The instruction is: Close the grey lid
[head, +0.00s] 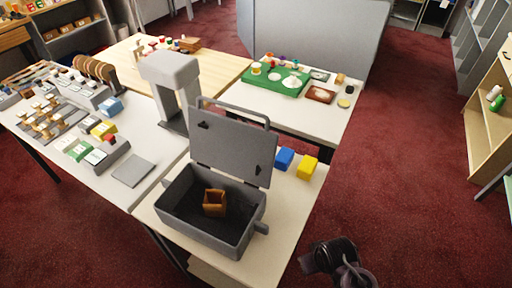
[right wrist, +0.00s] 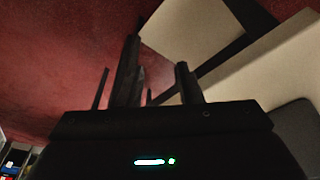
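The grey lid (head: 236,148) stands raised, hinged along the back edge of a grey box (head: 204,237), with a handle on its top edge. The box is open on the white table, and a small orange-brown container (head: 215,203) sits inside it. My right gripper (head: 322,256) is off the table's right edge, to the right of the box and apart from it. In the right wrist view its dark fingers (right wrist: 157,76) are spread with nothing between them. My left gripper is not in view.
A blue block (head: 284,158) and a yellow block (head: 307,167) stand right of the lid. A grey stand (head: 172,72) rises behind the lid to the left. A flat grey plate (head: 133,170) lies on the left table. The table's front right is bare.

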